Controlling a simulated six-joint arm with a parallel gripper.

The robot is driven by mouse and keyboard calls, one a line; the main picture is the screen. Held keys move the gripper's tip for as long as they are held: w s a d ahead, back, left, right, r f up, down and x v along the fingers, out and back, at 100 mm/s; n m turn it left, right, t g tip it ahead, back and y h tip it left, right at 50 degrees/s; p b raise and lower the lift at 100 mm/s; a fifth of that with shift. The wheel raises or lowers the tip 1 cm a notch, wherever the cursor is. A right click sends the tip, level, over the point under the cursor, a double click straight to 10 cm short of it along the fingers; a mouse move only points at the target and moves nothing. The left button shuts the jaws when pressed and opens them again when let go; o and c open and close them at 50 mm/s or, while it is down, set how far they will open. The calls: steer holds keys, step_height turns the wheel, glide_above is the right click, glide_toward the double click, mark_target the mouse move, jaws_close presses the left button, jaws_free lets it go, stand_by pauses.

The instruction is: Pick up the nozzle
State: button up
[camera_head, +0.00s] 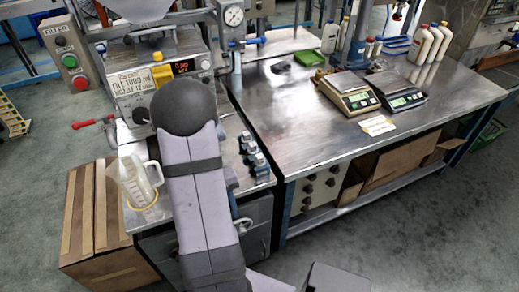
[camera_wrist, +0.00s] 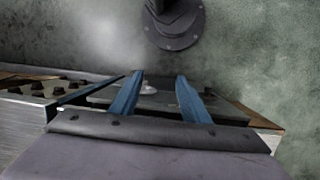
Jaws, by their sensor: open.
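In the head view, three small metal fittings with blue parts (camera_head: 252,152) stand in a row on the narrow metal bench, just right of my arm. They may be nozzles; I cannot tell for sure. In the wrist view, my gripper (camera_wrist: 160,82) shows as two blue fingers, spread apart, with nothing held between them. The head view does not show the fingers, as my arm covers that area. No nozzle can be made out in the wrist view.
A filling machine (camera_head: 140,88) stands behind my arm. A clear measuring jug (camera_head: 133,180) stands at the bench's left front corner, near a cardboard box (camera_head: 85,215). The wide steel table (camera_head: 290,120) holds two scales and bottles, with free room at its front left.

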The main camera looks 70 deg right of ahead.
steer(key=d+n+h, duration=0.1)
steer(key=d+n, duration=0.2)
steer(key=d, duration=0.8)
steer(key=n+g+h, duration=0.1)
steer(key=n+h, duration=0.3)
steer(key=n, duration=1.1)
glide_toward(259, 156)
steer(key=f, duration=0.1)
steer(key=shift+d+p+x, duration=0.2)
steer(key=shift+p+x, duration=1.65)
steer(key=shift+x, duration=1.95)
steer(key=shift+s+r, duration=0.1)
steer(key=shift+s, duration=0.05)
steer(key=shift+c, duration=0.3)
jaws_close()
